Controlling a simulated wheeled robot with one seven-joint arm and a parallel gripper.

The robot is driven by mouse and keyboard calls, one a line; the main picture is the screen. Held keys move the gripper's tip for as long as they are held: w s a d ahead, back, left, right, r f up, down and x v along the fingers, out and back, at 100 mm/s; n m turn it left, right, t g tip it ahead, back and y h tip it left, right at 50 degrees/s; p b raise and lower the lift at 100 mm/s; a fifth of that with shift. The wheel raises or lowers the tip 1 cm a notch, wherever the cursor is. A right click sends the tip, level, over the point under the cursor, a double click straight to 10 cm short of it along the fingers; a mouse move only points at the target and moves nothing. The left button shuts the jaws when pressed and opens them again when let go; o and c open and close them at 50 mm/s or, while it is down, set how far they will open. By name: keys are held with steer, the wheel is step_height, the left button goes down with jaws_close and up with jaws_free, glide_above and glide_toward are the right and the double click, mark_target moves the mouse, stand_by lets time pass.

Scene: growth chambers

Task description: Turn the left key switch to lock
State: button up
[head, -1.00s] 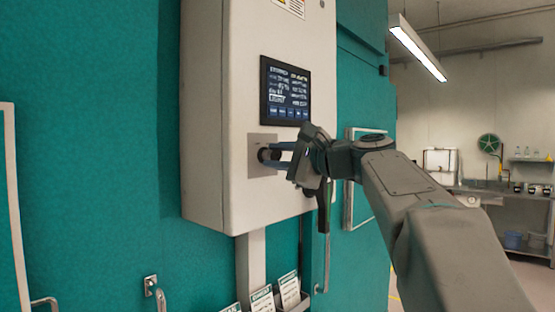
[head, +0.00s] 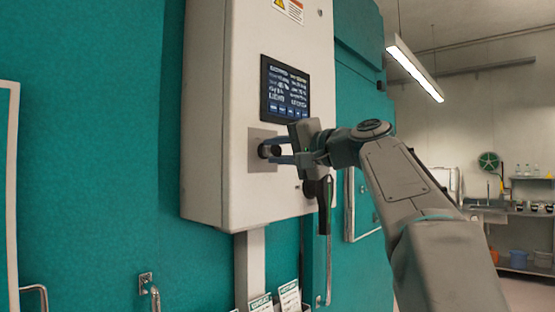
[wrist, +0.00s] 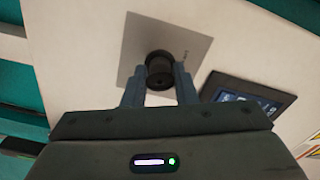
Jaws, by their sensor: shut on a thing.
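The left key switch (head: 266,151) is a dark round knob on a grey square plate (head: 257,168), low on the front of the beige control box. In the wrist view the black knob (wrist: 159,75) stands out from its plate (wrist: 190,38), between my two fingers. My gripper (head: 272,151) is shut on the knob, one finger on each side. In the wrist view my gripper (wrist: 160,86) hides the nearer part of the box. The knob's pointer and the plate's markings are too small to read.
The control box (head: 208,150) hangs on a teal chamber wall (head: 90,150). A dark screen (head: 285,90) sits above the switch. A black handle (head: 323,192) hangs just below my gripper. Paper cards (head: 289,297) stand below the box.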

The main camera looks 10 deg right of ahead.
steer(key=shift+f+n+b, duration=0.15)
steer(key=shift+n+b, duration=0.2)
steer(key=shift+n, duration=0.45)
steer(key=o, duration=1)
steer(key=b+v, duration=0.2)
steer(key=v, duration=1.2)
